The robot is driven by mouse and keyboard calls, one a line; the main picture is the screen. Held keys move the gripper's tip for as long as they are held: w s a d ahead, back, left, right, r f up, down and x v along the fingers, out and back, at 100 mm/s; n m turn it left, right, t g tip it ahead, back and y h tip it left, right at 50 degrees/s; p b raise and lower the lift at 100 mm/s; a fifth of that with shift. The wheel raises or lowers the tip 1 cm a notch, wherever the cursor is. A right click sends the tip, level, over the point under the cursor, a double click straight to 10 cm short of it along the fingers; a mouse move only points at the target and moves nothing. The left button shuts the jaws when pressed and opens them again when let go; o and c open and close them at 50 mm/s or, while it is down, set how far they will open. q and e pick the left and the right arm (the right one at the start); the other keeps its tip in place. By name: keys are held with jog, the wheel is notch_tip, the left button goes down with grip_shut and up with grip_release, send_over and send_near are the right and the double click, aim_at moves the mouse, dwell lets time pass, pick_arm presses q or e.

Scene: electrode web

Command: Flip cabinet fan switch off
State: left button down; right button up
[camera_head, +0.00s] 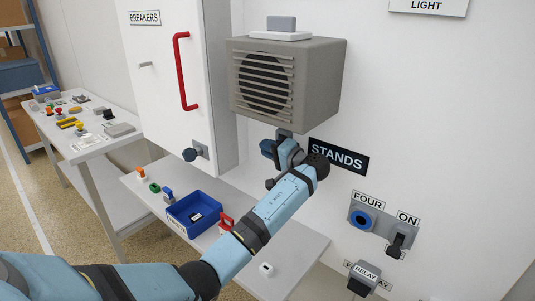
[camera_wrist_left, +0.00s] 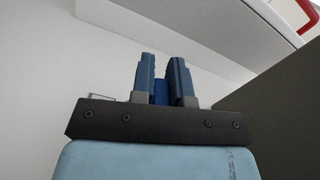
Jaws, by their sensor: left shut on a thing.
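The grey cabinet fan box (camera_head: 287,80) with a slatted front is on the white wall, right of the white cabinet. A small grey plate (camera_head: 284,133), apparently the fan switch's mount, shows just below the fan, partly hidden by my gripper. My left gripper (camera_head: 268,149) is below the fan, in front of this plate. In the left wrist view my left gripper (camera_wrist_left: 161,70) is shut on a small blue piece (camera_wrist_left: 161,92), which looks like the switch's lever. Its up or down position cannot be told. My right gripper is not in view.
A STANDS label (camera_head: 339,156) is close right of my wrist. Below is a table with a blue bin (camera_head: 194,215). Wall controls (camera_head: 382,227) are at lower right.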

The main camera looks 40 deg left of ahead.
pick_arm(q)
jog(key=shift+w+f+n+b, duration=0.15)
jog(key=shift+f+n+b, duration=0.3)
jog(key=shift+n+b, duration=0.35)
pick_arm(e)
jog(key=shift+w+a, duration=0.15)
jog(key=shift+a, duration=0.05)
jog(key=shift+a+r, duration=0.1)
pick_arm(q)
jog(key=c, duration=1.1)
grip_release()
jog(key=d, duration=0.9)
jog(key=s+d, duration=0.1)
jog(key=d, duration=0.4)
jog(key=shift+p, duration=0.3)
